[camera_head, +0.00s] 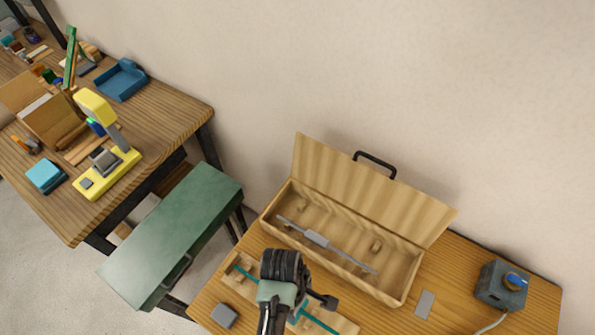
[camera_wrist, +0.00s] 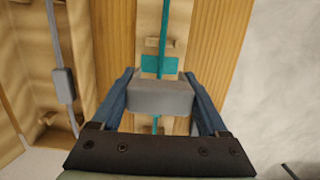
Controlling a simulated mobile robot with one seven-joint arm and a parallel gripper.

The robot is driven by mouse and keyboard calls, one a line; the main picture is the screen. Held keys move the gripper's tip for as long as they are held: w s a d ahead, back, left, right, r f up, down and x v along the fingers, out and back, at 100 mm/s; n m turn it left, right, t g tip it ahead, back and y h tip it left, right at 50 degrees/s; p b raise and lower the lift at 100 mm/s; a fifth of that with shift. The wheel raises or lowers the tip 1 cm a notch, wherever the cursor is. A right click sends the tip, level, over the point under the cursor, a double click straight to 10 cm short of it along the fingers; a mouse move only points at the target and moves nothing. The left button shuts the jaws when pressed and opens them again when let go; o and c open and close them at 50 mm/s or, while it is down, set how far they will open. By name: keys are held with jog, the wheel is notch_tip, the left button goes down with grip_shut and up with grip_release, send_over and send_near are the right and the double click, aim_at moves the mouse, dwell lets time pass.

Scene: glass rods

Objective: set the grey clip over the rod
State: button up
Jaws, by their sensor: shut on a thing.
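The grey clip (camera_wrist: 160,97) is a block between the two blue fingers of my gripper (camera_wrist: 160,90) in the wrist view; my gripper is shut on it. The teal rod (camera_wrist: 164,25) runs lengthwise under the clip and shows beyond it and on its near side. A wider teal patch (camera_wrist: 150,65) lies just past the clip. I cannot tell whether the clip touches the rod. In the head view my arm hides the clip; the rod (camera_head: 318,320) shows on both sides of my wrist, on a wooden holder (camera_head: 262,291).
An open wooden case (camera_head: 345,283) behind holds a grey rod (camera_head: 350,260) with a grey block on it. A grey block (camera_head: 224,316) and a flat grey plate (camera_head: 425,303) lie on the table. A box with a blue knob (camera_head: 501,287) stands at right.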

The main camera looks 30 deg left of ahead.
jog(key=shift+s+a, duration=0.1)
jog(key=shift+a, duration=0.05)
jog(key=shift+f+b, duration=0.55)
notch_tip(320, 180, down, 4)
jog(key=b, duration=0.4)
jog(key=shift+f+b, duration=0.1)
jog(key=shift+b, duration=0.25)
jog(key=shift+f+b, duration=0.8)
jog(key=shift+f, duration=0.85)
jog(key=o, duration=1.2)
jog(key=shift+o, duration=0.2)
notch_tip(320, 180, up, 13)
jog(key=a, duration=0.1)
jog(key=shift+a+b, duration=0.3)
jog(key=shift+a, duration=0.05)
